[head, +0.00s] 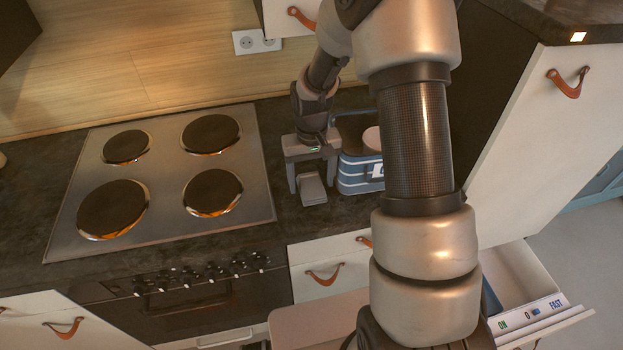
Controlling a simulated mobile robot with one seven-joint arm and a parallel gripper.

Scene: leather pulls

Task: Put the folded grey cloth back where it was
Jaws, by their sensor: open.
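A small grey block-like item (313,191), which looks like the folded grey cloth, lies on the dark countertop (285,215) to the right of the hob. My gripper (311,182) is above it, pointing down with its jaws open. One finger shows on each side of the item in this view. I cannot tell whether either finger touches it, or how high the fingertips are above the counter. No other grey cloth shows.
A blue striped box (358,178) stands close to the right of my gripper, partly behind my arm. The four-plate hob (165,171) is on the left. An open drawer (528,275) juts out at lower right. A pinkish surface (318,322) is at the bottom.

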